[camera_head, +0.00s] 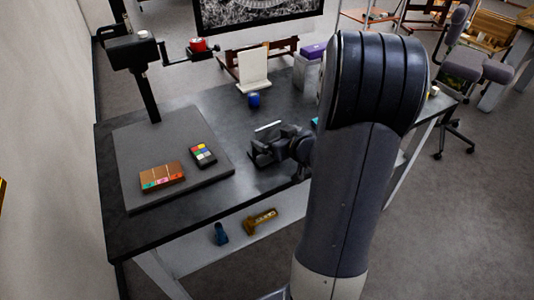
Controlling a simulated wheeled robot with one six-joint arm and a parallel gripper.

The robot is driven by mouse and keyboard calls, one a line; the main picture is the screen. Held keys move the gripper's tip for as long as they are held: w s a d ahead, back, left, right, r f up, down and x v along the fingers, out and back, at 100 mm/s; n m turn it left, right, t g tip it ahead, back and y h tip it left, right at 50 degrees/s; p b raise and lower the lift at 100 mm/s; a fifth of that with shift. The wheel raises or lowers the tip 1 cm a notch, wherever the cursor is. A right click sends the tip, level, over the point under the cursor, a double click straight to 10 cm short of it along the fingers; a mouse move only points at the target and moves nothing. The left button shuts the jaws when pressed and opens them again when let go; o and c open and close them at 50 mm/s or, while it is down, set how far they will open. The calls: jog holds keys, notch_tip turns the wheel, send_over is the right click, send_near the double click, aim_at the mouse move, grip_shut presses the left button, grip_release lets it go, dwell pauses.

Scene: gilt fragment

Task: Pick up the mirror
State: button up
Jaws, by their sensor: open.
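A small, thin, pale rectangular piece (268,127) shows at the far side of my gripper; it may be the mirror, but most of it is hidden and I cannot tell for sure. My gripper (263,148) is open, low over the middle of the dark table (205,205). The pale piece appears right beside or between the jaws; I cannot tell whether they touch it. My arm hides the right part of the table.
A grey board (135,140) at the left holds a brown paint box (162,176) and a dark colour palette (203,155). A black stand (149,95) with a red-topped arm rises behind. A blue jar (254,100) and white panel (254,72) stand at the back.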

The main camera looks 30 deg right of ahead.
aim_at(269, 134)
jog(key=shift+x, duration=2.7)
jog(key=shift+a+r, duration=0.1)
jog(key=shift+a, duration=0.05)
jog(key=shift+c, duration=0.2)
jog(key=c, duration=1.7)
